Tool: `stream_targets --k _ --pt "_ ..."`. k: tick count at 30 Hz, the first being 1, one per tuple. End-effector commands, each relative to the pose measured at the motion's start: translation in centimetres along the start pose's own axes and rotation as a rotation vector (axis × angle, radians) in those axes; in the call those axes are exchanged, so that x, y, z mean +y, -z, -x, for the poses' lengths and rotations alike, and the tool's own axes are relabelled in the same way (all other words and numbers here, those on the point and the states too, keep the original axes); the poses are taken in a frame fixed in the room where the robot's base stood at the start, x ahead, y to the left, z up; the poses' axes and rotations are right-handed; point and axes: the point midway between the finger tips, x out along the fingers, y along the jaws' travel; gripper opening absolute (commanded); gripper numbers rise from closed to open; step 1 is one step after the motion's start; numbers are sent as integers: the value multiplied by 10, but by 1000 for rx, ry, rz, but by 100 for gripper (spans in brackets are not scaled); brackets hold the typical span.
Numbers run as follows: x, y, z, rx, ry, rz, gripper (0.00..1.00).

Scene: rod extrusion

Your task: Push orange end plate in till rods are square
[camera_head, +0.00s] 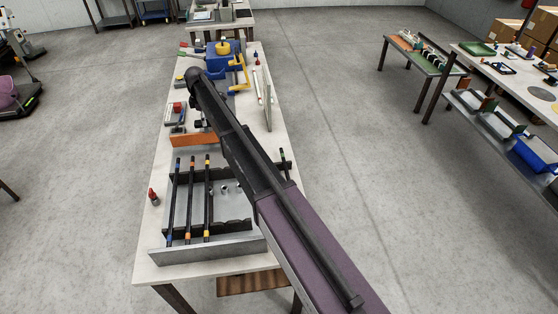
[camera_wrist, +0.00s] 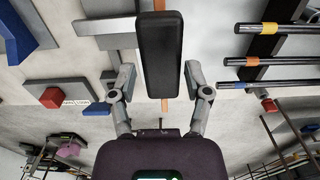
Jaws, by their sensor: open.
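The orange end plate (camera_head: 194,139) stands on the bench just beyond the far ends of the rods, apart from them in the head view. Three dark rods with coloured end bands, a left rod (camera_head: 174,200), a middle rod (camera_head: 190,200) and a right rod (camera_head: 207,200), lie roughly parallel in a grey fixture (camera_head: 215,247). In the wrist view, my gripper (camera_wrist: 160,84) is open, its fingers on either side of a black block (camera_wrist: 160,55). Orange strips show above and below that block, probably the plate's edge. Contact cannot be told. My arm hides the gripper in the head view.
A red bottle (camera_head: 153,196) stands left of the fixture. A blue machine with yellow parts (camera_head: 224,52) stands farther along the bench (camera_head: 151,235). A thin upright panel (camera_head: 267,98) is on the right. A side table (camera_head: 420,60) stands apart; the floor between is clear.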

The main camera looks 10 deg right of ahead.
Motion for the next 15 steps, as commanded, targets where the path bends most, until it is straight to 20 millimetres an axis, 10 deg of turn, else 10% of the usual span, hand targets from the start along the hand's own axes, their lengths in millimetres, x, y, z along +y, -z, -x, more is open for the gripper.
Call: stream_targets --k 15 --pt "0 0 47 0 0 0 63"
